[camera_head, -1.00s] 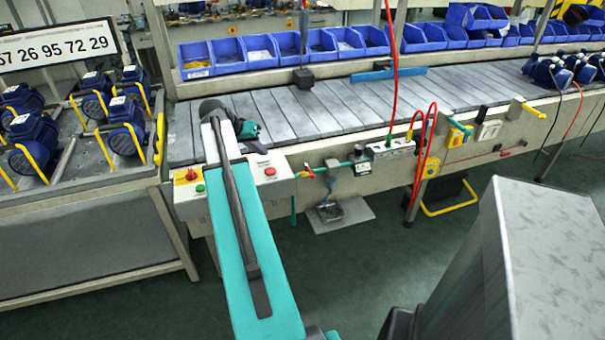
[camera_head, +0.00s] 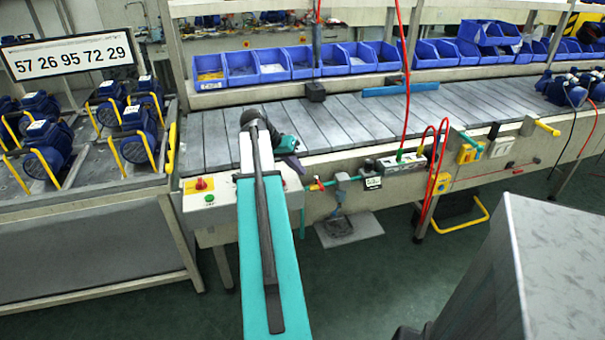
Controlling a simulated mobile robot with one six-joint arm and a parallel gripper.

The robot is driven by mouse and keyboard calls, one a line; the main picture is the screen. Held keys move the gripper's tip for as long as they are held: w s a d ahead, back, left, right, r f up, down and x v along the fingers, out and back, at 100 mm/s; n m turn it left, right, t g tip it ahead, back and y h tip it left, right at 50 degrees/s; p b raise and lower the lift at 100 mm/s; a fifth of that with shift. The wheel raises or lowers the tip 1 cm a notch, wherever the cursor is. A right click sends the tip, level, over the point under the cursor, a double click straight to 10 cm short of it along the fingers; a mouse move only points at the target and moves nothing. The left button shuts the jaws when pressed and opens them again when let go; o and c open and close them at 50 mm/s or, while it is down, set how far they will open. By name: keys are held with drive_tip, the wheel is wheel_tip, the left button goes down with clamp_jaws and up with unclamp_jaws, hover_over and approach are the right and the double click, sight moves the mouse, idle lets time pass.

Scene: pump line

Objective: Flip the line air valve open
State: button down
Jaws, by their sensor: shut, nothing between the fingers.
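The line air valve (camera_head: 317,183) is a small red and yellow fitting on the teal air pipe along the front of the conveyor. It sits just right of the control box. Its lever is too small in the picture to tell its position. My gripper (camera_head: 297,164) shows only in part beyond the end of my arm, with teal and dark parts. It is shut and empty, above and slightly left of the valve, at the conveyor's front edge. It looks apart from the valve, though depth is hard to judge.
The control box (camera_head: 222,205) with red and green buttons stands left of the valve. Right of it are a grey pipe unit (camera_head: 342,180), a socket strip (camera_head: 395,162) and red hoses (camera_head: 437,160). A rack of blue pumps (camera_head: 60,150) stands at the left. The conveyor (camera_head: 370,120) is mostly clear.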

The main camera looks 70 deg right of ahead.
sight(319, 184)
drive_tip(key=x, duration=0.9)
drive_tip(key=shift+p, duration=0.4)
drive_tip(key=shift+f, duration=0.1)
drive_tip(key=shift+w, duration=0.1)
drive_tip(key=shift+a+n, duration=0.1)
drive_tip(key=shift+n, duration=0.2)
